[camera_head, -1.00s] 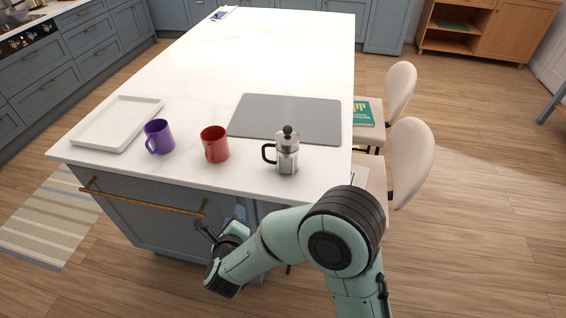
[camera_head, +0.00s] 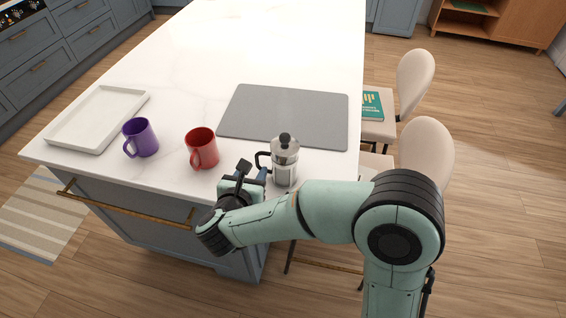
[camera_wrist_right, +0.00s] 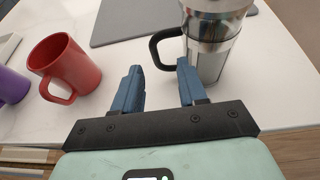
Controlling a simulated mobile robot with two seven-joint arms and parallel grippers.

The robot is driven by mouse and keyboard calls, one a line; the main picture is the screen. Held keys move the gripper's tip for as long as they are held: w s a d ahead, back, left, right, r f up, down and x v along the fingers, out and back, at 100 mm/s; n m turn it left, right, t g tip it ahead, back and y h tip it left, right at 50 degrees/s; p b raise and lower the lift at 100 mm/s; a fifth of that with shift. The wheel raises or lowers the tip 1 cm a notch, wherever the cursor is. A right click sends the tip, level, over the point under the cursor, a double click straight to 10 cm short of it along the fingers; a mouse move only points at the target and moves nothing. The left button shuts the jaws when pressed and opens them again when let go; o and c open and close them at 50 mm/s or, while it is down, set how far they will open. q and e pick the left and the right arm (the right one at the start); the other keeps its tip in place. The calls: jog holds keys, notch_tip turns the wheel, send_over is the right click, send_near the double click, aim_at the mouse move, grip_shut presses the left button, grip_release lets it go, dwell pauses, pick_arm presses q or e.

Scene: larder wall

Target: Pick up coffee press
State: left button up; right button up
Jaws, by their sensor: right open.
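The coffee press (camera_head: 285,162) stands upright on the white island top near its front right edge. It is silver and clear with a black knob, and its black handle points left. It also shows in the right wrist view (camera_wrist_right: 212,45), cut off at the top. My right gripper (camera_head: 254,170) is at the counter's front edge, just left of and in front of the press. In the right wrist view its blue fingers (camera_wrist_right: 158,80) are apart with nothing between them. The right fingertip is close to the black handle (camera_wrist_right: 160,48); I cannot tell if they touch. My left gripper is not in view.
A red mug (camera_head: 202,149) stands left of the press, with a purple mug (camera_head: 141,137) farther left. A white tray (camera_head: 98,119) lies at the left. A grey mat (camera_head: 285,113) lies behind the press. Chairs (camera_head: 424,150) stand along the right side. The far counter is clear.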

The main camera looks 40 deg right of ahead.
aim_at(256, 161)
jog(key=x, duration=0.3)
jog(key=shift+w+d+f, duration=0.15)
jog(key=shift+w+d, duration=0.1)
jog(key=shift+w+a+p+x, duration=0.15)
jog(key=shift+p+x, duration=0.15)
jog(key=shift+x, duration=1.1)
jog(key=shift+w+a+p+x, duration=0.15)
jog(key=shift+p+x, duration=0.1)
jog(key=shift+x, duration=1.1)
grip_shut()
